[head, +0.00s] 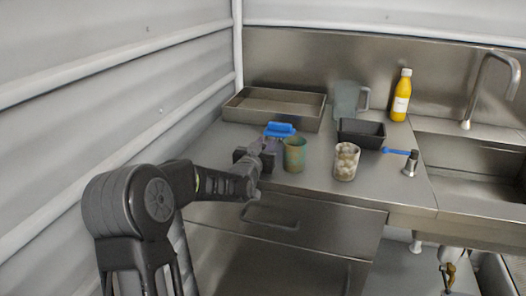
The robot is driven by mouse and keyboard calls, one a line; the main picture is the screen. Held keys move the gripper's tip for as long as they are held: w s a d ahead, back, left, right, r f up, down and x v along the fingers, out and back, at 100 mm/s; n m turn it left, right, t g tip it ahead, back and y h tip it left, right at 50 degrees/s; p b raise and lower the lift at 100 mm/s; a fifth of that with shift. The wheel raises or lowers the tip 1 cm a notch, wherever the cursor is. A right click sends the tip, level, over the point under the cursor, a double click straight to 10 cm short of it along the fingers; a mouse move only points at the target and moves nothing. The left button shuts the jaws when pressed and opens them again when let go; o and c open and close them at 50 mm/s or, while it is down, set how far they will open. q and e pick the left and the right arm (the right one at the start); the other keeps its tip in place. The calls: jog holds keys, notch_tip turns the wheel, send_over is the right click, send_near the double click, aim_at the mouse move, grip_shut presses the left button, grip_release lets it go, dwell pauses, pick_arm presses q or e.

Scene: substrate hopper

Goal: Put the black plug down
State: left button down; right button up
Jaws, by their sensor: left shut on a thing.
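My left gripper (259,157) reaches in over the front left of the steel counter. It is shut on a small dark thing, which I take to be the black plug; the dark jaws mostly hide it, and its outline cannot be told from them. The gripper is just left of a greenish cup (294,155) and in front of a container with a blue top (280,129). Whether it touches either cannot be told. My right gripper is not in view.
On the counter (315,180) are a shallow steel tray (233,108), a grey jug (346,101), a yellow bottle (401,97), a black tub (361,141), a cup of pale lumps (345,171) and a blue-handled metal fitting (410,165). A sink (470,160) is at right.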

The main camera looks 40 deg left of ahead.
pick_arm(q)
jog(key=shift+r, duration=0.1)
jog(key=shift+r, duration=0.25)
jog(key=f+b+v, duration=0.1)
jog(key=v, duration=1.7)
jog(key=shift+d+f, duration=0.1)
